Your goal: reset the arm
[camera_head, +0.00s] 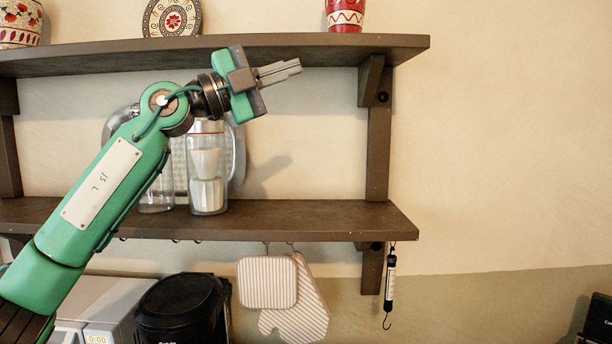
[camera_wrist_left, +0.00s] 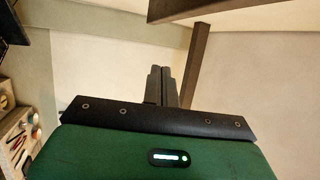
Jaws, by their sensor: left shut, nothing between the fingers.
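My left arm reaches up from the lower left in the head view, in front of the wall shelf. My left gripper (camera_head: 290,69) is shut and empty, pointing right, just below the upper board (camera_head: 330,46) in the picture. In the left wrist view its fingers (camera_wrist_left: 162,84) lie together with nothing between them. My right gripper is not in view.
A glass jar with white contents (camera_head: 207,170) and a round metal tray (camera_head: 238,160) stand on the lower board (camera_head: 310,222), partly behind my arm. A striped oven mitt (camera_head: 300,310) and a hanging scale (camera_head: 390,280) hang below. The right wall is bare.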

